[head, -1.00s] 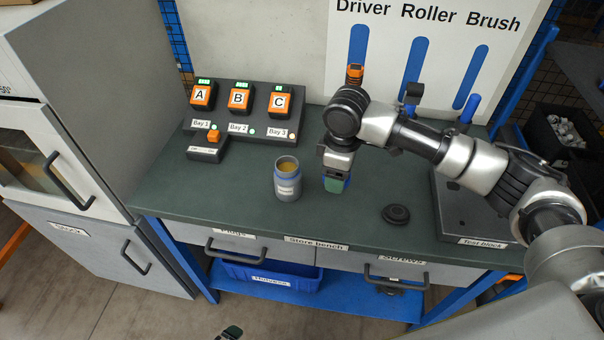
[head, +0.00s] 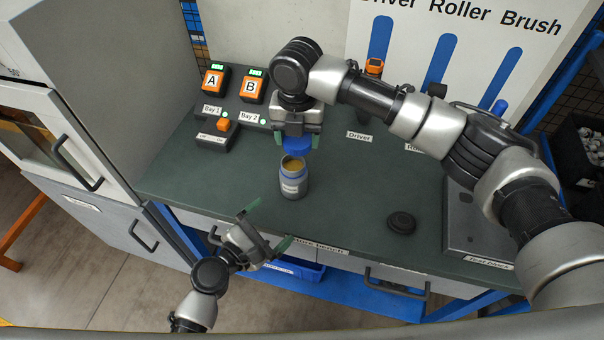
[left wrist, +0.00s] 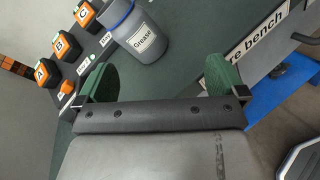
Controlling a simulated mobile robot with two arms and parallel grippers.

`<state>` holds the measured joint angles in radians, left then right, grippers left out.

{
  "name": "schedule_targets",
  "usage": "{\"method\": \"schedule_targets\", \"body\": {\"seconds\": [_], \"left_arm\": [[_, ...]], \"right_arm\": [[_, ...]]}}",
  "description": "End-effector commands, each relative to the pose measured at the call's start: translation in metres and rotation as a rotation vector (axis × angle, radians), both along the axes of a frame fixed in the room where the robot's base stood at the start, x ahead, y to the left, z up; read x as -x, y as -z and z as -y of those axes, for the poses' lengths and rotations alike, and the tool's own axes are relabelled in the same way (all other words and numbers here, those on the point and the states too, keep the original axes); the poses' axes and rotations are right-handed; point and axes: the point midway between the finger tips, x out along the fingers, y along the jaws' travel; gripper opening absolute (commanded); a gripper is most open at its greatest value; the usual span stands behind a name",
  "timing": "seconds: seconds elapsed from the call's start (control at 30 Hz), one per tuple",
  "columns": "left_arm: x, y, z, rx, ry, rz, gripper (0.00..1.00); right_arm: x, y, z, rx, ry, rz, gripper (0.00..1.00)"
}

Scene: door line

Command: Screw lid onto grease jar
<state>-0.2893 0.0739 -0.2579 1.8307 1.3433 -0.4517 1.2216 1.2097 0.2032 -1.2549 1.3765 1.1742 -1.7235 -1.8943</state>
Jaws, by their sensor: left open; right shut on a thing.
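The grease jar (head: 293,185) stands upright and open on the green bench, with yellowish grease visible inside. My right gripper (head: 297,138) is shut on the blue lid (head: 297,147) and holds it just above and slightly behind the jar mouth in the picture. Whether the lid touches the rim cannot be told. My left gripper (head: 270,224) is open and empty, in front of the jar at the bench's front edge. In the left wrist view the jar (left wrist: 142,42), labelled Grease, lies beyond the open fingers (left wrist: 160,78).
A black round disc (head: 401,223) lies on the bench right of the jar. The test block (head: 480,230) is at right. The bench between jar and disc is clear.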

Motion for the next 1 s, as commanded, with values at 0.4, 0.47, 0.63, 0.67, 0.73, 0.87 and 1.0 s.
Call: {"method": "schedule_targets", "body": {"seconds": [0.4, 0.47, 0.63, 0.67, 0.73, 0.87, 1.0], "left_arm": [[-0.028, -0.025, -0.006, 0.505, -0.168, -0.218, 1.0], [-0.028, -0.025, -0.007, 0.509, -0.17, -0.22, 1.0], [-0.028, -0.025, -0.006, 0.507, -0.169, -0.219, 1.0], [-0.028, -0.025, -0.007, 0.507, -0.169, -0.219, 1.0], [-0.029, -0.025, -0.006, 0.507, -0.169, -0.218, 1.0], [-0.036, -0.026, -0.001, 0.506, -0.168, -0.217, 1.0], [-0.054, -0.026, 0.011, 0.506, -0.167, -0.215, 1.0]], "right_arm": [[-0.005, -0.005, -0.01, 0.0, -0.163, 0.0, 0.41], [-0.005, -0.005, -0.01, 0.0, -0.164, 0.0, 0.41], [-0.005, -0.005, -0.01, 0.0, -0.163, 0.0, 0.41], [-0.005, -0.005, -0.01, 0.0, -0.163, 0.0, 0.41], [-0.005, -0.005, -0.01, 0.0, -0.163, 0.0, 0.41], [-0.005, -0.005, -0.01, 0.0, -0.162, 0.0, 0.41], [-0.005, -0.005, -0.01, 0.0, -0.162, 0.0, 0.41]]}}
